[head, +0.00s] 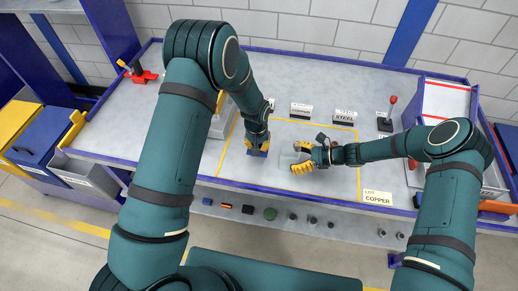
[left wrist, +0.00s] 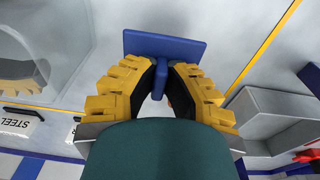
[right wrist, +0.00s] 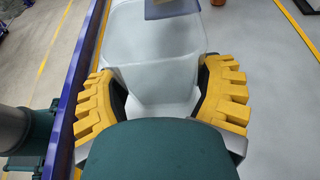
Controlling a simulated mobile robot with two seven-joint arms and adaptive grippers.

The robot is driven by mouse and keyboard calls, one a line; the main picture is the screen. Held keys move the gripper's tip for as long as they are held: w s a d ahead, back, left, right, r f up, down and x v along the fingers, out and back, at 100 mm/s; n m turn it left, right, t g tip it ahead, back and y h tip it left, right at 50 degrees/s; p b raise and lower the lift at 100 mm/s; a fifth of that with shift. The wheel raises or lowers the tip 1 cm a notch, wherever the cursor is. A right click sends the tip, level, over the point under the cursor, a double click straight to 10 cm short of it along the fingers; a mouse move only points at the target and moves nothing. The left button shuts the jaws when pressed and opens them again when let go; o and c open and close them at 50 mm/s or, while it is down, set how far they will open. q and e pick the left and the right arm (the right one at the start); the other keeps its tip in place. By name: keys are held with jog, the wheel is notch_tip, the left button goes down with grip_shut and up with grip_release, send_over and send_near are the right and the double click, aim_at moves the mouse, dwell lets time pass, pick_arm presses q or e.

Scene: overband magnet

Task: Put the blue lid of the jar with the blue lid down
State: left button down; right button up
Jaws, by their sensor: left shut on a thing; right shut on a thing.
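The blue lid (left wrist: 190,48) is a flat square plate with an upright grip. My left gripper (left wrist: 160,88) is shut on that grip. In the head view, my left gripper (head: 259,146) and the lid (head: 256,154) are just left of the jar. The clear jar (head: 287,160) stands on the table, and my right gripper (head: 306,158) is shut around it from the right. In the right wrist view, the jar (right wrist: 158,60) is between the fingers of my right gripper (right wrist: 155,95), with the lid (right wrist: 170,8) beyond it. I cannot tell whether the lid touches the table.
A yellow line (head: 290,121) frames the work area on the grey table (head: 180,150). Behind it stand copper (head: 301,110) and steel (head: 344,117) signs. A red-knobbed lever (head: 388,112) stands at right. Several small items lie on the lower shelf.

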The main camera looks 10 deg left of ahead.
pick_arm(q)
jog(key=shift+f, duration=1.35)
jog(key=shift+f, duration=0.2)
jog(key=c, duration=1)
grip_release()
jog(key=shift+c, duration=0.2)
jog(key=shift+r, duration=0.1)
